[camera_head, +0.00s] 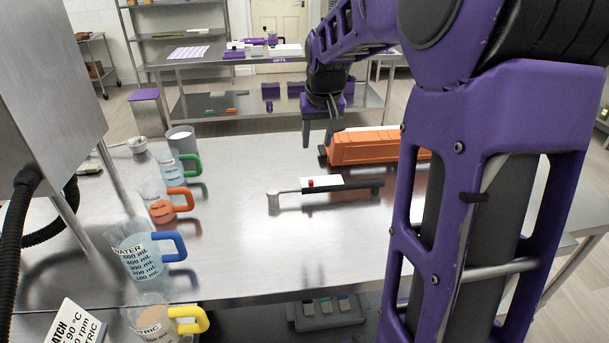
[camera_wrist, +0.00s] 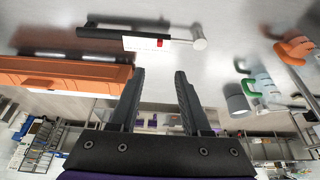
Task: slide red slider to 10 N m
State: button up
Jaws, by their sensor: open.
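The red slider (camera_head: 310,183) is a small red block on the torque wrench (camera_head: 350,188), at the left end of its white scale plate (camera_head: 325,182). The wrench lies across the steel table, with a dark handle to the right and a metal head (camera_head: 273,197) to the left. In the wrist view the red slider (camera_wrist: 159,43) shows beyond the fingertips, at the right end of the plate. My gripper (camera_head: 321,138) is open and empty, above and behind the wrench, apart from it; its two fingers (camera_wrist: 160,73) show spread in the wrist view. The scale markings are too small to read.
An orange case (camera_head: 370,148) stands behind the wrench, right of my gripper. Several beakers with coloured handles, such as the blue-handled water beaker (camera_head: 137,251), line the left side. The steel table (camera_head: 230,245) is clear in front of the wrench.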

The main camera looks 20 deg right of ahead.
aim_at(311, 181)
jog(key=b+x, duration=0.1)
jog(key=x, duration=1.6)
jog(key=shift+f, duration=0.15)
grip_shut()
dwell(0.8)
